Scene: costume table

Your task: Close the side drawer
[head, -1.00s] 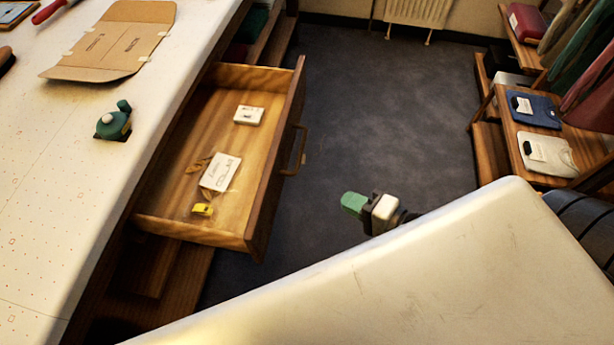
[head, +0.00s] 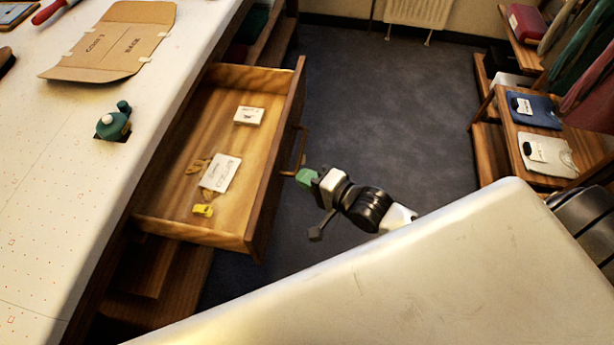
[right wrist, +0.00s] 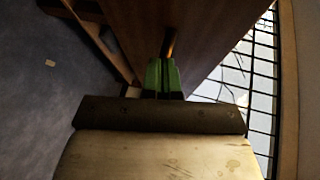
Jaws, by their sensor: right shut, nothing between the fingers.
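The side drawer (head: 190,232) stands pulled out from the left table, with its brown front panel (head: 272,180) facing right. Its handle (head: 301,150) is on the outer face of the front. My right gripper (head: 304,177) is shut and empty, with green fingertips close to the handle's lower end; I cannot tell if they touch. In the right wrist view the green fingers (right wrist: 163,76) are together and point at the drawer front (right wrist: 190,30), just below the handle (right wrist: 169,43). My left gripper is not in view.
The drawer holds a white box (head: 249,116), a white card (head: 221,173) and a yellow item (head: 203,210). Shelves with folded clothes (head: 548,153) stand at the right. The dark floor (head: 390,110) between is clear.

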